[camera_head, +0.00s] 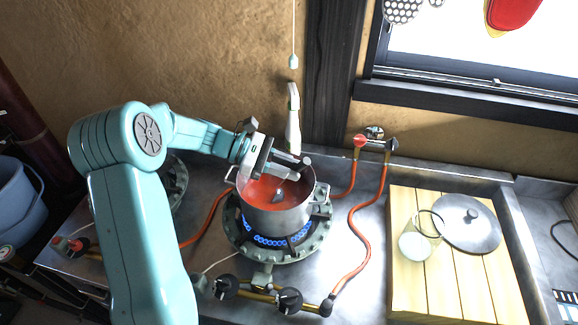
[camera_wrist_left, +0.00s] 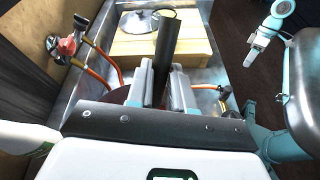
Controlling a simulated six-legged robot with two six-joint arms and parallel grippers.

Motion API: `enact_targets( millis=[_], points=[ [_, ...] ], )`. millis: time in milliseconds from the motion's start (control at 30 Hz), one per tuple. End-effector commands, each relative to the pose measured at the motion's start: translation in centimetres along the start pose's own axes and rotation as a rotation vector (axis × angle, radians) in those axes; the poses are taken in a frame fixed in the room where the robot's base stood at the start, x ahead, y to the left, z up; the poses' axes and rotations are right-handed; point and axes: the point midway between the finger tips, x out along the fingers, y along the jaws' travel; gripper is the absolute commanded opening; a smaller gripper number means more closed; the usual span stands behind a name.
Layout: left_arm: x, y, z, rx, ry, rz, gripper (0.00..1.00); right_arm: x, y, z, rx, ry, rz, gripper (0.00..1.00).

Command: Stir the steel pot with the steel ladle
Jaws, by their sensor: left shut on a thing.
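The steel pot (camera_head: 272,221) stands on the lit gas burner and holds red-orange contents. My left gripper (camera_head: 290,168) is over the pot's far rim, shut on the steel ladle (camera_head: 278,193). The ladle's lower part reaches down into the pot, and its bowl is hard to make out against the contents. In the left wrist view the ladle's dark handle (camera_wrist_left: 165,45) stands up between the two fingers. My right gripper (camera_wrist_left: 252,58) shows small at the upper right of that view, away from the pot; its jaws are too small to read.
A blue flame (camera_head: 268,241) burns under the pot. Orange hoses (camera_head: 361,232) run beside the burner (camera_head: 242,250). At right a wooden board (camera_head: 405,290) bears a pot lid (camera_head: 462,236) and a glass (camera_head: 412,247). A dark window ledge (camera_head: 450,103) is behind.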

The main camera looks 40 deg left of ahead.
Motion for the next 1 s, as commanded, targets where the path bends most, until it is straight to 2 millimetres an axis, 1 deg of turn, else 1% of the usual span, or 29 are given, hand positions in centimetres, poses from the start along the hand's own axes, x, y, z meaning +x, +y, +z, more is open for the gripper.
enact_targets(
  millis=[100,900,967,1000],
  points=[
    [-0.1,0.1,1.4,0.002,0.000,0.000,0.00,-0.9,-0.3,0.0,0.000,0.000,0.000,0.43],
    [0.1,0.3,8.4,0.001,0.000,-0.001,0.00,-5.2,-1.9,0.1,0.000,0.000,0.000,0.43],
    [0.1,0.3,8.9,0.001,0.000,-0.001,0.00,-5.5,-2.0,0.1,0.000,0.000,0.000,0.43],
    [0.2,0.3,9.0,0.002,0.000,0.000,0.00,-5.2,-1.9,0.1,0.000,0.000,0.000,0.43]
  ],
)
